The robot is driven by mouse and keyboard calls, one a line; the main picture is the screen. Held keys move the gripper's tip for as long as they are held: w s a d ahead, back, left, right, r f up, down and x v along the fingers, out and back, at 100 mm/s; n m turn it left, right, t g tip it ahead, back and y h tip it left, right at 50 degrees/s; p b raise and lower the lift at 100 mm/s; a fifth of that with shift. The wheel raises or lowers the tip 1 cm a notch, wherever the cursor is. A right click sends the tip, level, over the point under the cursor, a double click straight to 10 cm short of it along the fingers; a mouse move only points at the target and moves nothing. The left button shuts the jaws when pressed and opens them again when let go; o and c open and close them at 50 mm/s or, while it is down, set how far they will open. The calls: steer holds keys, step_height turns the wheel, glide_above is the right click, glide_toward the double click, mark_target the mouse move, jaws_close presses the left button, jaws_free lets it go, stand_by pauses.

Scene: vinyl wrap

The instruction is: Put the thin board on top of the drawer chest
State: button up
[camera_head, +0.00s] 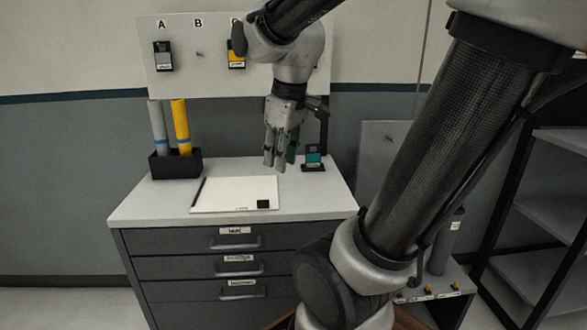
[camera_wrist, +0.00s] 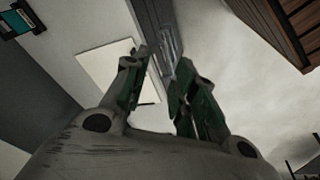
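The dark grey drawer chest (camera_head: 180,240) stands below the wall panel, with a light top (camera_head: 315,200). A thin white flat sheet or board (camera_head: 222,192) lies on that top, with a dark stick along its left edge and a small black block at its front right corner. It also shows in the wrist view (camera_wrist: 103,72). A grey panel (camera_head: 378,150) stands upright right of the chest, partly hidden by my arm; I cannot tell which is the task's board. My gripper (camera_head: 278,162) points down above the chest top; its green-padded fingers (camera_wrist: 163,68) are apart and empty.
A black holder (camera_head: 175,164) with grey and yellow rolls stands at the chest's back left. A dark stand with a teal item (camera_head: 314,158) is at the back right. Dark shelving (camera_head: 545,210) is at the right. A brown slatted object (camera_wrist: 290,28) shows in the wrist view.

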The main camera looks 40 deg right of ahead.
steer(key=s+a+m+t, duration=0.1)
steer(key=s+m, duration=0.3)
steer(key=s, duration=0.3)
steer(key=shift+a+f+t, duration=0.2)
steer(key=shift+t, duration=0.2)
